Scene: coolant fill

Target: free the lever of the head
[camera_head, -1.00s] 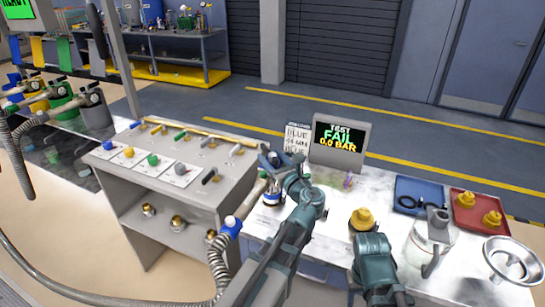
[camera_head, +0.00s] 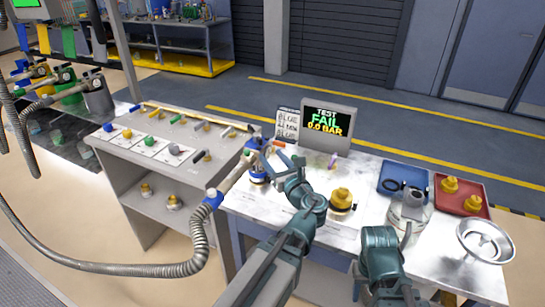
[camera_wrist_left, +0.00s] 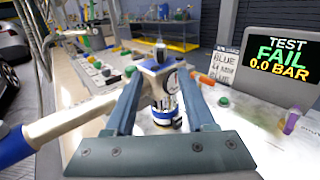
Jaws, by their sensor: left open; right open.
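The fill head (camera_head: 257,170), blue and grey, stands upright at the left end of the bench. A pale handle with blue ends (camera_head: 230,177) runs from it to a ribbed hose. A short orange bar (camera_head: 278,143), apparently the lever, juts right from its top; it also shows in the left wrist view (camera_wrist_left: 206,80). My left gripper (camera_head: 277,160) is just right of the head, open. In the left wrist view the head (camera_wrist_left: 160,75) with a gauge appears between its spread fingers, which do not visibly grip it. My right gripper (camera_head: 380,238) is open and empty low over the bench front.
A yellow cap (camera_head: 342,199) sits on the bench near my left wrist. A screen (camera_head: 330,125) reads FAIL 0.0 BAR beside a written card. Right are a clear jug (camera_head: 408,214), blue tray, red tray and steel funnel (camera_head: 484,240). A rack with coloured knobs (camera_head: 165,140) adjoins left.

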